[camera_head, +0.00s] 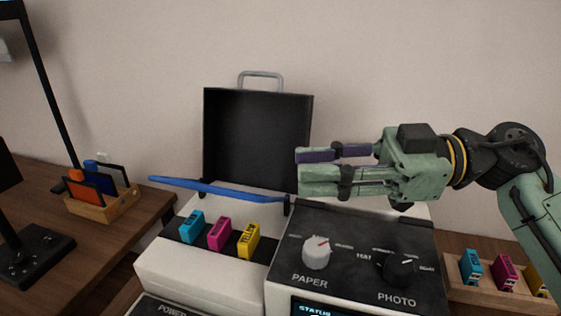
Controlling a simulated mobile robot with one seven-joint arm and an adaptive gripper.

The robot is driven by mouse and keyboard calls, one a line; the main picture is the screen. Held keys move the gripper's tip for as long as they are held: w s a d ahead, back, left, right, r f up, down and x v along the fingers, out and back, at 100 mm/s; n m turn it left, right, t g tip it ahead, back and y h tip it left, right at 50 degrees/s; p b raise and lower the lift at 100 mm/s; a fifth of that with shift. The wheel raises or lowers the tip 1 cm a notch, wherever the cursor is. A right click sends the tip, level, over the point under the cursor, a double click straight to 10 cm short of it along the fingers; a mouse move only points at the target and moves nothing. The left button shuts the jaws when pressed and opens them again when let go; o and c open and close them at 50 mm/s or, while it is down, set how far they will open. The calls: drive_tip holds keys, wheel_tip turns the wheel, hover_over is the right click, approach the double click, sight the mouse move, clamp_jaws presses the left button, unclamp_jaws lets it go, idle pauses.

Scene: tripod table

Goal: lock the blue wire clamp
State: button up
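The blue wire clamp (215,189) is a long thin blue bar above the left part of a white machine (190,275). Its right end meets a dark bracket, and its left end sticks out past the machine, slightly higher than the right end. Blue, magenta and yellow cartridges (219,233) sit in a dark strip below it. My gripper (298,172) is green with purple pads and points left, above the machine's control panel. It is right of the bar's right end and appears apart from it. Nothing shows in it. The gap between its fingers cannot be made out.
A dark open lid or case (257,140) with a handle stands behind the bar. The panel carries a white knob (317,252) and a black knob (397,269). A cartridge rack (490,295) is at right. A wooden organizer (103,207) and a dark lamp (50,90) are at left.

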drive_tip(key=shift+s+d, duration=0.3)
drive_tip(key=shift+d, duration=0.5)
drive_tip(key=shift+s+d, duration=0.3)
drive_tip(key=shift+d, duration=0.5)
drive_tip(key=shift+s+d, duration=0.3)
drive_tip(key=shift+d, duration=0.5)
drive_tip(key=shift+f, duration=0.1)
